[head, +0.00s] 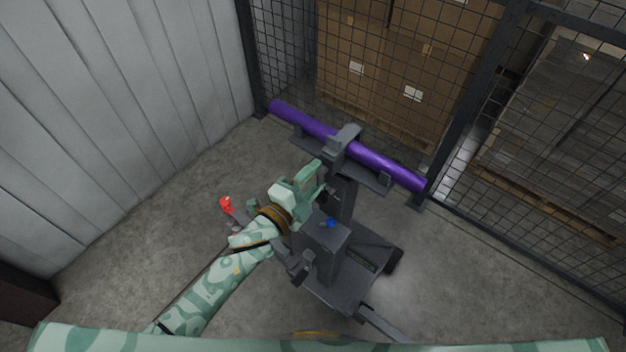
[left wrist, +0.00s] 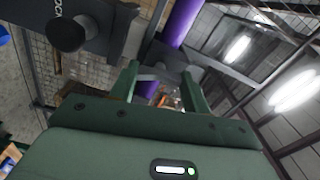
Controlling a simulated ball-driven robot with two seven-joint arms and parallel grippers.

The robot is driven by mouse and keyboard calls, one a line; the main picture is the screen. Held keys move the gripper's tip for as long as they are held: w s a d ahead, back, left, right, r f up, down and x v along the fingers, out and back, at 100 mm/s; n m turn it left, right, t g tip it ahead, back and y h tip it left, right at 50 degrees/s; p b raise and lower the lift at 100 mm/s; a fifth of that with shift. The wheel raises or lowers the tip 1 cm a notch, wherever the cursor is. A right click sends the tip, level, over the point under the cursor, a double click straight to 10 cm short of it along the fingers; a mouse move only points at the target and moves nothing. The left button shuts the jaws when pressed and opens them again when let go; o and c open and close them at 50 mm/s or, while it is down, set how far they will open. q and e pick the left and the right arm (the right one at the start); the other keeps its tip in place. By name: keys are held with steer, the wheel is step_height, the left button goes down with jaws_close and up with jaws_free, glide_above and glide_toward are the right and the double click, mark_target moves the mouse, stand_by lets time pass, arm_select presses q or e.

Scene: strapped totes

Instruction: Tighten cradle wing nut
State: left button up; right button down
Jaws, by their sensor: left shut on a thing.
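My left gripper (head: 316,178) is at the upper column of a dark grey wheeled stand, just below and left of the cradle (head: 343,140). The cradle holds a long purple tube (head: 378,160) that lies across the top of the stand. In the left wrist view, the two green fingers (left wrist: 161,82) are closed around a small grey part, likely the wing nut (left wrist: 160,72); its shape is mostly hidden. The purple tube (left wrist: 181,20) also shows beyond the fingertips there. In the head view the gripper hides the nut. My right gripper is not in view.
A blue knob (head: 331,222) sits on the stand's body, and a red-tipped part (head: 226,204) sticks out at its left. A dark round knob (left wrist: 68,30) shows in the left wrist view. A mesh fence (head: 470,110) with boxes behind closes the far side.

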arm_select(q)
steer(key=shift+f+m, duration=0.15)
steer(key=shift+m, duration=0.35)
steer(key=o, duration=1)
steer(key=b+v, duration=0.2)
steer(key=v, duration=1.4)
steer(key=shift+s, duration=0.2)
steer(key=shift+a, duration=0.15)
